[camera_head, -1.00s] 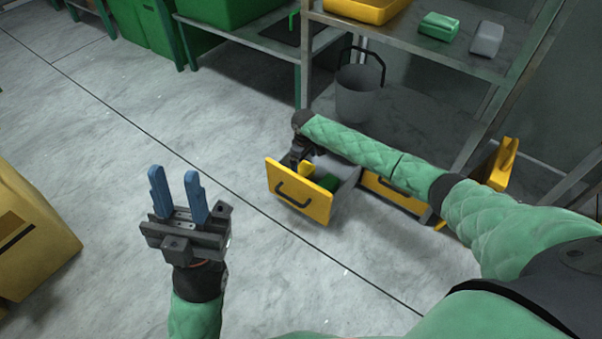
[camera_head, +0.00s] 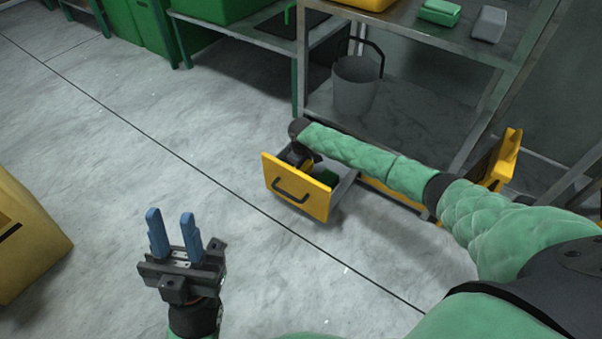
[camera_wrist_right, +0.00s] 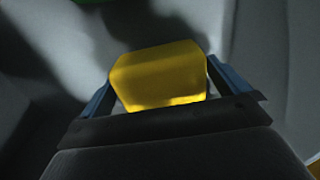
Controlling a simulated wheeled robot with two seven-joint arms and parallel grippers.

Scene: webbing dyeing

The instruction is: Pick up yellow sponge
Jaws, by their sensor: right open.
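The yellow sponge (camera_wrist_right: 158,75) is in the right wrist view, between the two blue fingers of my right gripper (camera_wrist_right: 165,85). The fingers stand apart, one on each side of it. I cannot tell whether they touch it. In the head view, my right arm reaches down into the open drawer (camera_head: 297,190), and its wrist hides most of the sponge. The drawer has a yellow front with a dark handle. My left gripper (camera_head: 173,235) is empty and open above the floor, its blue fingers pointing up.
A green item (camera_head: 325,177) lies in the drawer beside my right wrist. A metal shelf with a grey bucket (camera_head: 356,86), a green block (camera_head: 440,12) and a grey block (camera_head: 488,22) stands behind. A yellow box (camera_head: 30,240) is at the left. The middle floor is clear.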

